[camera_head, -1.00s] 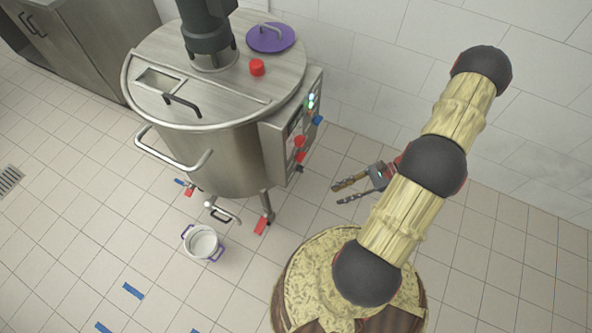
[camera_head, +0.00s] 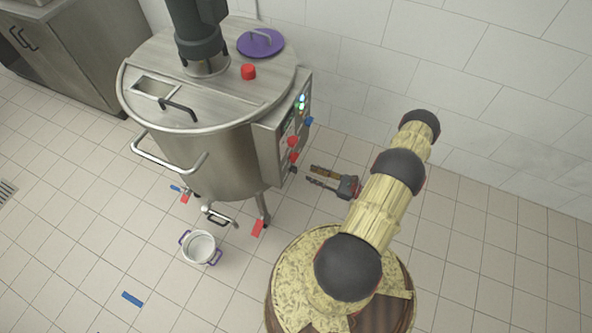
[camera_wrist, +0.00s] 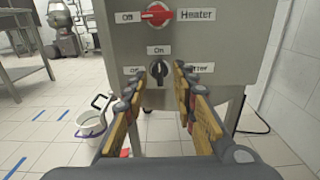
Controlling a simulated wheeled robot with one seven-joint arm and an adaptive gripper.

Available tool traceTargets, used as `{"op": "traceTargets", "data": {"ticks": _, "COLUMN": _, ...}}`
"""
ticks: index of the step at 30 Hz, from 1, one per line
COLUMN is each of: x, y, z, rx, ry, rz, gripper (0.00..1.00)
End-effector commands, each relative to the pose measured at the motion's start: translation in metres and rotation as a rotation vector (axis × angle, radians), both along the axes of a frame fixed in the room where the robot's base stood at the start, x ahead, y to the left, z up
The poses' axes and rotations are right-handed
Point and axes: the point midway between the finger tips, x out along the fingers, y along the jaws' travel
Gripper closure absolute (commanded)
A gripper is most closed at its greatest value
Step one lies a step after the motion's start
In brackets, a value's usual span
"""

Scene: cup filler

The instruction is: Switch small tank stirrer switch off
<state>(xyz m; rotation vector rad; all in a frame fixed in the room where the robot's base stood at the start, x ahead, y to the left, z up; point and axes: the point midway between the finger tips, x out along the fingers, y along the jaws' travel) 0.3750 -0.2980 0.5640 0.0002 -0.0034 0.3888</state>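The stirrer switch is a black knob (camera_wrist: 159,71) on the tank's grey control panel in the wrist view. It stands about upright, toward the "On" label above it; "Off" is to its left, and the stirrer label is partly hidden by my right finger. In the head view a small dark knob (camera_head: 293,170) low on the panel appears to be this switch. My gripper (camera_head: 309,176) is open and empty just right of the panel. In the wrist view its fingers (camera_wrist: 159,74) appear on either side of the knob; I cannot tell whether they touch it.
The red heater knob (camera_wrist: 157,14) sits directly above the stirrer switch. The steel tank (camera_head: 215,160) stands on legs, with a white pot (camera_head: 201,247) on the floor in front. A tiled wall (camera_head: 450,80) is behind. The floor right of my base is clear.

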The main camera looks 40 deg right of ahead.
Motion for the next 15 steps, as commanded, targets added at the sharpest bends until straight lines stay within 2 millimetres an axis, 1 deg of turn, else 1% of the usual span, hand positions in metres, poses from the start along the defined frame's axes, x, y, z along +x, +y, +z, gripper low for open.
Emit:
{"op": "traceTargets", "data": {"ticks": 9, "x": 0.043, "y": 0.020, "z": -0.002, "rx": 0.001, "ry": 0.004, "rz": 0.006, "gripper": 0.73}}
{"op": "traceTargets", "data": {"ticks": 15, "x": 0.061, "y": 0.027, "z": -0.001, "rx": 0.000, "ry": 0.003, "rz": 0.005, "gripper": 0.73}}
